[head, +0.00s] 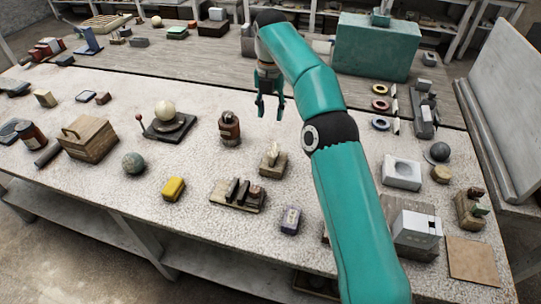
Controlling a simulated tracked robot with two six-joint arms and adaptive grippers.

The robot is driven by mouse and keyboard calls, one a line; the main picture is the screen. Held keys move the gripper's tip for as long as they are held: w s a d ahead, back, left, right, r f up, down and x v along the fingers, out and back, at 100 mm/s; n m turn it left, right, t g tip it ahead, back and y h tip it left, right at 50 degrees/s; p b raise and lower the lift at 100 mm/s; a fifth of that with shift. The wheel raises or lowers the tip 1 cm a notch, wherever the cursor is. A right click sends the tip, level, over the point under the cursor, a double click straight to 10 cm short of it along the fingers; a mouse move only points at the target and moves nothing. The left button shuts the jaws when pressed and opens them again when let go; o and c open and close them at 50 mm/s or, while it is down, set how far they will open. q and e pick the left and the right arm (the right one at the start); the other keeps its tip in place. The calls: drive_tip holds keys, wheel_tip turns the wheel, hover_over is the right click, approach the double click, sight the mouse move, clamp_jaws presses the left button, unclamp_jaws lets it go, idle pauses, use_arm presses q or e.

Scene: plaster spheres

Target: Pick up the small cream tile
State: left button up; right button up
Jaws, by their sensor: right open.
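My right gripper (271,108) hangs fingers down over the far middle part of the pale speckled table (330,180). It is open, with nothing visible between its fingers. I cannot pick out a small cream tile for certain. A flat tan square (472,260) lies at the table's front right, but it looks large and brownish. My right arm hides part of the table right of the middle. My left gripper is not in view.
A brown jar (229,128) stands below and left of the gripper. A cream ball on a dark stand (165,110), a wooden box (88,139), a yellow block (173,189) and a white block with a hollow (402,172) stand around. A teal box (376,48) is behind.

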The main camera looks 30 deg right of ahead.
drive_tip(key=b, duration=0.3)
hover_over(274, 150)
drive_tip(key=f, duration=0.8)
drive_tip(key=shift+w+d+f, duration=0.1)
drive_tip(key=shift+w+f, duration=0.3)
drive_tip(key=shift+s+f, duration=0.15)
drive_tip(key=shift+f, duration=0.3)
drive_tip(key=shift+s+f, duration=0.15)
drive_tip(key=shift+f, duration=1.2)
drive_tip(key=shift+s+f, duration=0.1)
drive_tip(key=shift+f, duration=1.2)
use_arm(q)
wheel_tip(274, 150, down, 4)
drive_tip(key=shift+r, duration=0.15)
use_arm(e)
clamp_jaws()
